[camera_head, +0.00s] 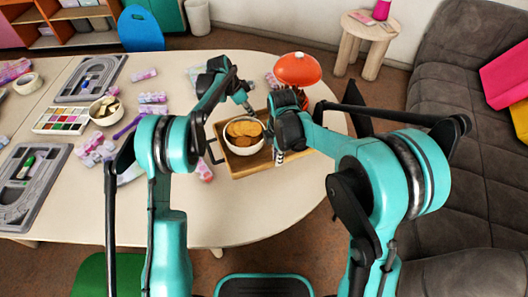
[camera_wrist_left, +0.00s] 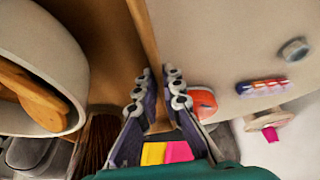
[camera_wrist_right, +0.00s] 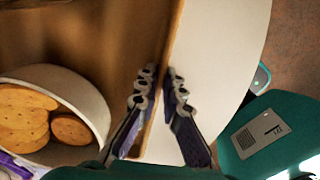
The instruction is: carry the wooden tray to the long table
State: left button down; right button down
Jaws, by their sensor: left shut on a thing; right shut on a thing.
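The wooden tray (camera_head: 238,172) is on or just above the right end of a cream table (camera_head: 230,215); I cannot tell if it touches. A white bowl (camera_head: 243,150) with round biscuits stands in it. My left gripper (camera_head: 250,112) is at the tray's far side; in the left wrist view its fingers (camera_wrist_left: 157,88) are shut on the tray wall (camera_wrist_left: 142,25). My right gripper (camera_head: 279,155) is at the near side; in the right wrist view its fingers (camera_wrist_right: 157,88) are shut on the tray wall (camera_wrist_right: 173,45). My right arm hides part of the tray.
An orange lamp (camera_head: 297,69) stands behind the tray. A paint box (camera_head: 62,120), a small bowl (camera_head: 103,118), grey bead boards (camera_head: 30,185) and pink packets cover the table's left half. A grey sofa (camera_head: 440,80) and round stool (camera_head: 368,30) stand right. The front tabletop is clear.

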pick_arm(q)
jog(key=shift+f+b, duration=0.45)
jog(key=shift+f, duration=0.15)
pick_arm(e)
jog(key=shift+f, duration=0.6)
pick_arm(q)
jog(key=c, duration=1.7)
grip_release()
pick_arm(e)
jog(key=c, duration=1.7)
grip_release()
pick_arm(q)
jog(key=shift+r, duration=0.1)
jog(key=v, duration=1.1)
jog(key=shift+s, duration=0.1)
pick_arm(e)
jog(key=shift+r, duration=0.2)
pick_arm(q)
jog(key=shift+a+r, duration=0.25)
jog(key=shift+r, duration=0.15)
pick_arm(e)
notch_tip(320, 180, up, 12)
jog(key=shift+f, duration=0.15)
